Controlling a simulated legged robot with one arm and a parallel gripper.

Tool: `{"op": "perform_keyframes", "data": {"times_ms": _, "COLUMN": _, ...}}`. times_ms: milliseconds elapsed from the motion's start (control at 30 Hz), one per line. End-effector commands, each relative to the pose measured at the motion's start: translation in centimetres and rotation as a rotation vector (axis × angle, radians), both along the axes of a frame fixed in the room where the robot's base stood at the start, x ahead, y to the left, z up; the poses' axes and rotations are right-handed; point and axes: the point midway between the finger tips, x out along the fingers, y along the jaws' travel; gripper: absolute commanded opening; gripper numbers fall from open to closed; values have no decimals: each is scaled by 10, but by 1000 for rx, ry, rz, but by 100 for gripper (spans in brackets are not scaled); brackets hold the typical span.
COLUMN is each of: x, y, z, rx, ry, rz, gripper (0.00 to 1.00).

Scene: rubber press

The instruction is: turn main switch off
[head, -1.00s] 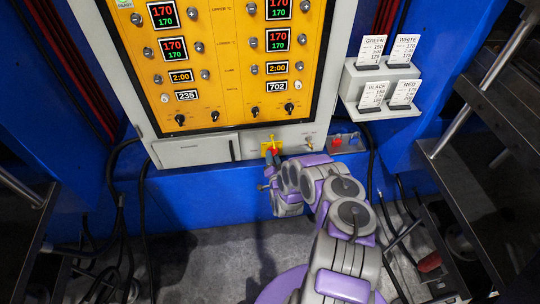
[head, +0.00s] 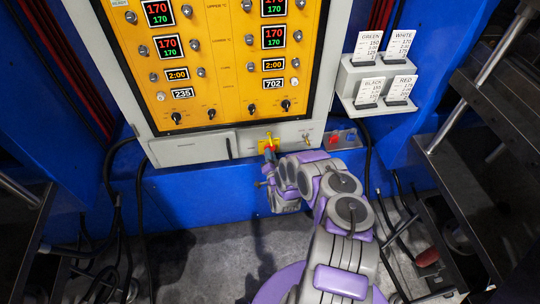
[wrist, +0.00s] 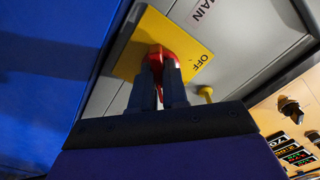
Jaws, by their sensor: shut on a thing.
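The main switch is a red handle (wrist: 157,56) on a yellow plate (wrist: 188,42) marked OFF, with MAIN printed beside it, in the wrist view. In the head view its yellow plate (head: 262,146) sits low on the grey cabinet front, below the orange panel. My gripper (wrist: 160,66) is shut on the red handle, with a dark finger on each side of it. In the head view my gripper (head: 269,155) reaches up to the plate from below. The fingers hide much of the handle, so its exact angle is hard to read.
The orange control panel (head: 225,80) with displays and black knobs is above. A card rack (head: 378,85) and a small box with red and blue buttons (head: 343,139) are at the right. Dark metal frames stand at both sides.

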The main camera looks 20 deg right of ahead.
Motion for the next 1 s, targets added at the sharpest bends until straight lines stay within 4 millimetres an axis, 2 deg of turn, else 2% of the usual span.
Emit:
{"op": "perform_keyframes", "data": {"times_ms": 367, "x": -1, "y": -1, "z": -2, "rx": -113, "ry": 36, "rz": -2, "gripper": 0}}
{"op": "perform_keyframes", "data": {"times_ms": 1000, "x": -2, "y": -2, "z": -5, "rx": -668, "ry": 201, "rz": -1, "gripper": 0}}
